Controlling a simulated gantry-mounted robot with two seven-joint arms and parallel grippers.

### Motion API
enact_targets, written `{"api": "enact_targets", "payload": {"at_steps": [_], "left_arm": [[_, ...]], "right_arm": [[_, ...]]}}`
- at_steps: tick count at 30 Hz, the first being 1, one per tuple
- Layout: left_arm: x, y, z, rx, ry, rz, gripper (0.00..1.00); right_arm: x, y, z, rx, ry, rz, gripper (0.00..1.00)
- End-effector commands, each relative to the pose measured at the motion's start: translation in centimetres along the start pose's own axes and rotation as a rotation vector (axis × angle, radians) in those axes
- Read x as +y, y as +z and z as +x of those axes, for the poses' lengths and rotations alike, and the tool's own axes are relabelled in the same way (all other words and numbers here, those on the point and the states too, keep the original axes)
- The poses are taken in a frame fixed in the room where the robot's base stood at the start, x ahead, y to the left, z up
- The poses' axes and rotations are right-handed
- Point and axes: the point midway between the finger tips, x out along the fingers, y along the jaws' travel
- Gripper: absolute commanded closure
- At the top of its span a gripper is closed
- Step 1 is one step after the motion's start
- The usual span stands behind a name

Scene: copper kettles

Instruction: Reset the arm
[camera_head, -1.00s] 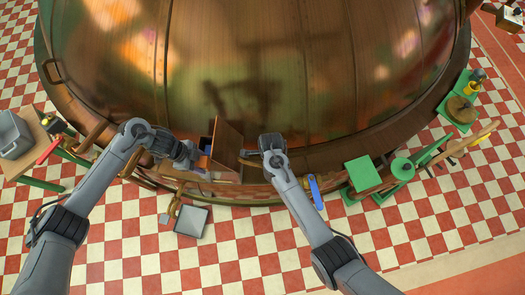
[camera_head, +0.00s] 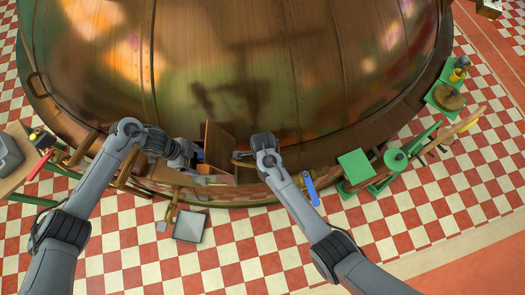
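My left gripper (camera_head: 190,152) is at the end of the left arm, just left of a small open wooden box (camera_head: 219,150) at the foot of the copper kettle (camera_head: 240,60). Its fingers are too small and dark to tell whether they are open or shut. My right gripper (camera_head: 243,157) is at the end of the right arm, just right of the box and close to the kettle's lower rim. Its fingers are largely hidden by the wrist, so its state is unclear. A blue item shows inside the box.
A grey square tray (camera_head: 189,226) lies below the box. A blue-handled item (camera_head: 311,190) and a green block (camera_head: 355,166) are to the right. A table with a grey container (camera_head: 8,153) is at the left. The checkered floor in front is largely clear.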

Motion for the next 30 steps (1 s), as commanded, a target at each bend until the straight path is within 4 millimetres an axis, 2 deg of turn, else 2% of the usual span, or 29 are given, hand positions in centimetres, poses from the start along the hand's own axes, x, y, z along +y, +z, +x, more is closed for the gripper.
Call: {"api": "enact_targets", "payload": {"at_steps": [1, 22, 25, 30], "left_arm": [[0.01, 0.02, 0.01, 0.000, 0.000, 0.000, 0.14], [0.03, 0.04, 0.03, 0.000, 0.000, 0.000, 0.14], [0.03, 0.04, 0.03, 0.000, 0.000, 0.000, 0.00], [0.07, 0.06, 0.06, -0.001, 0.001, -0.001, 0.00]], "right_arm": [[0.18, 0.74, -0.02, -0.009, 0.003, -0.004, 1.00], [0.17, 0.74, -0.02, -0.009, 0.003, -0.004, 1.00], [0.16, 0.73, -0.03, -0.009, 0.003, -0.004, 1.00], [0.15, 0.73, -0.03, -0.009, 0.002, -0.004, 1.00]]}}
